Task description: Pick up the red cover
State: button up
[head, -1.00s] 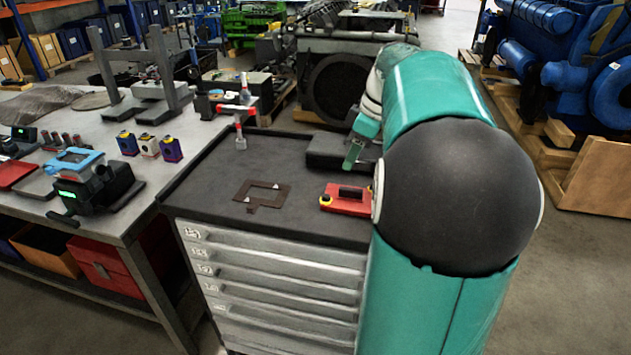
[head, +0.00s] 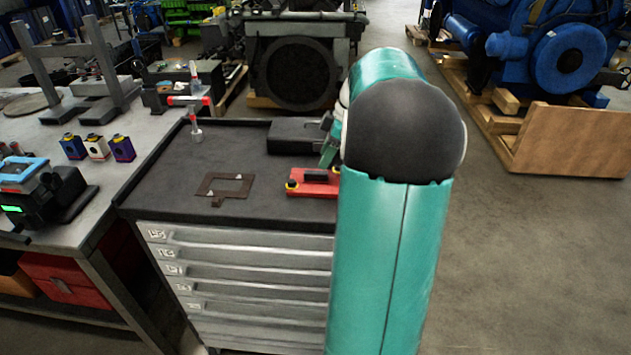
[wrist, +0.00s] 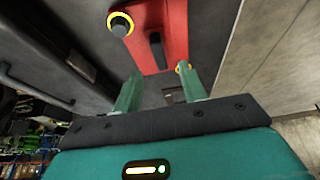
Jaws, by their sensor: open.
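The red cover (head: 310,189) lies on the dark top of the drawer cabinet (head: 160,180), near its right side. It has a black handle bar and black knobs with yellow rings; my arm hides its right end in the head view. In the wrist view the red cover (wrist: 174,22) is beyond the fingertips, with the black handle between two knobs. My gripper (wrist: 161,72) is open and empty, its two green fingers apart. The fingers point toward the cover and appear clear of it. In the head view my arm mostly hides the gripper.
A flat brown frame (head: 224,187) lies left of the cover. A dark case (head: 295,136) sits behind it. A red-and-white stand (head: 195,105) is at the cabinet's back left. A workbench (head: 100,170) adjoins on the left.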

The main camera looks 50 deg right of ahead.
aim_at(317, 172)
jog(key=x, duration=0.5)
jog(key=shift+w+f, duration=0.1)
jog(key=shift+f, duration=0.2)
grip_shut()
